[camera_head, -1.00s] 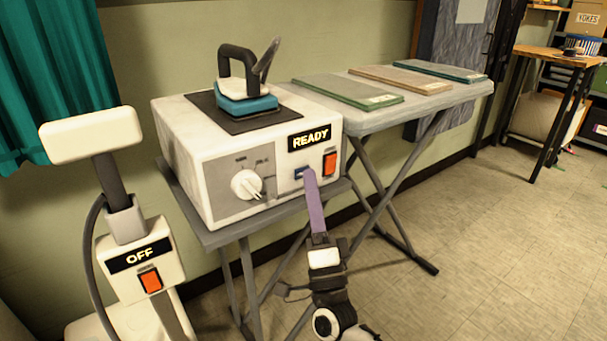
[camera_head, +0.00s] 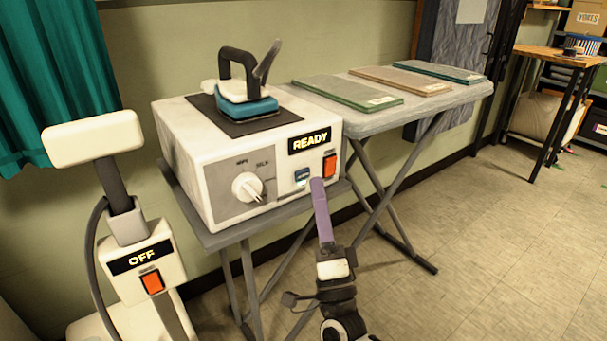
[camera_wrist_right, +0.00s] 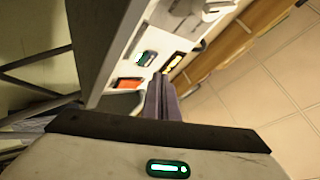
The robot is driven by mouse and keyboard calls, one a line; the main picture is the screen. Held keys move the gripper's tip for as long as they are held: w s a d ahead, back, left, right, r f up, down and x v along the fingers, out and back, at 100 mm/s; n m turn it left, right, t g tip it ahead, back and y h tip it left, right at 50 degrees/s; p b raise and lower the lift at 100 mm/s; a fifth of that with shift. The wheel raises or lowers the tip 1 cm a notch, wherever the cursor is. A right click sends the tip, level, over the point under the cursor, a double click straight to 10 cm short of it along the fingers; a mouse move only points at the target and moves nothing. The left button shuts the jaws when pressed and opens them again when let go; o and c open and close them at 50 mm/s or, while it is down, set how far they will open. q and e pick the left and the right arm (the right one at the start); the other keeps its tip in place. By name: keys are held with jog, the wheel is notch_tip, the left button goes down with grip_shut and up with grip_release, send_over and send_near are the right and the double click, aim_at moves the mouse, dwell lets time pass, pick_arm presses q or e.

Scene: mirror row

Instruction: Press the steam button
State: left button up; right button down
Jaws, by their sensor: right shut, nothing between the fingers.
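No steam label is readable. The button also shows in the right wrist view (camera_wrist_right: 146,58), with a light patch on it. My right gripper (camera_head: 317,182) is shut and empty. Its purple fingertips are just right of and below the button in the head view and look slightly apart from the panel. My left gripper is not in view.
An iron (camera_head: 245,100) rests on the station's dark mat. An ironing board (camera_head: 415,112) with 3 flat panels stands behind right. At the left, a white unit (camera_head: 140,262) shows OFF and an orange switch. The floor at right is clear.

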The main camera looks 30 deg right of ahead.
jog(key=shift+y, duration=0.3)
jog(key=s+p, duration=0.1)
jog(key=s, duration=0.3)
jog(key=shift+s+d, duration=0.15)
jog(key=shift+s, duration=0.25)
